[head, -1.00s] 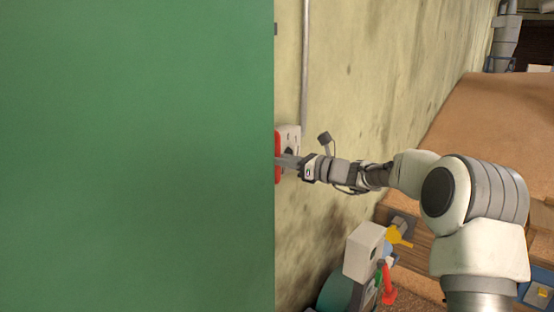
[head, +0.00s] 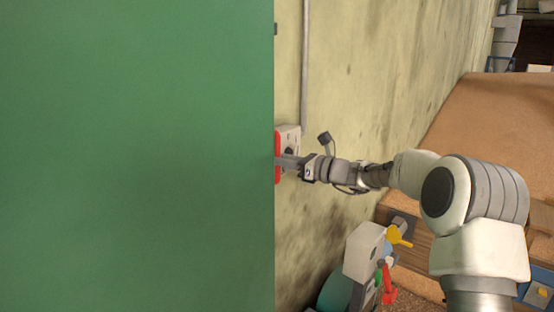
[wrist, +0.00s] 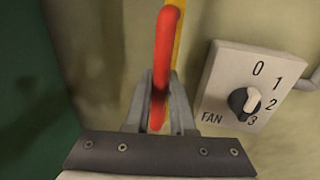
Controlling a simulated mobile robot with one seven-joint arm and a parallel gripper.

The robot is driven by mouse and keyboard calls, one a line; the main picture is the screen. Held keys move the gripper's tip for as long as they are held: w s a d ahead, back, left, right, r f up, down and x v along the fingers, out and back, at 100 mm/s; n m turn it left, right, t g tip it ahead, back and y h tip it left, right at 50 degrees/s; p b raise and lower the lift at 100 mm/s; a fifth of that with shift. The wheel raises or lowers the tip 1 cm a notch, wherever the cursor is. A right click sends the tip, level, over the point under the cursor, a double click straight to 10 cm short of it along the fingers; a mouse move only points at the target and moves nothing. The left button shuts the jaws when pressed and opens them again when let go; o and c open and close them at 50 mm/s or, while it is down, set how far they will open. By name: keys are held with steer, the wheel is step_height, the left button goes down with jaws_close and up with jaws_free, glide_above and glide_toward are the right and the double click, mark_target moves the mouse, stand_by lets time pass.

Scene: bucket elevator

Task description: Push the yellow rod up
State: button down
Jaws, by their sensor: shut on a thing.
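The yellow rod (wrist: 178,32) shows as a narrow upright strip on the wall in the wrist view, mostly hidden behind a red curved handle (wrist: 164,48). My gripper (wrist: 161,88) is shut on the red handle, which passes between its two grey fingers. In the head view my gripper (head: 287,162) reaches the wall beside the green panel's edge, with a bit of the red handle (head: 277,174) showing there. The yellow rod cannot be made out there.
A white fan switch (wrist: 252,90) marked 0 to 3 is on the wall right of my gripper. A large green panel (head: 140,150) blocks the head view's left half. A grey box (head: 364,250) and a yellow lever (head: 398,236) stand low at right.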

step_height(320, 180, up, 13)
steer(key=p, duration=0.8)
steer(key=c, duration=0.9)
jaws_free()
steer(key=shift+o, duration=0.7)
steer(key=shift+f, duration=0.2)
steer(key=b+v, duration=0.3)
steer(key=v, duration=1.4)
steer(key=shift+d, duration=0.3)
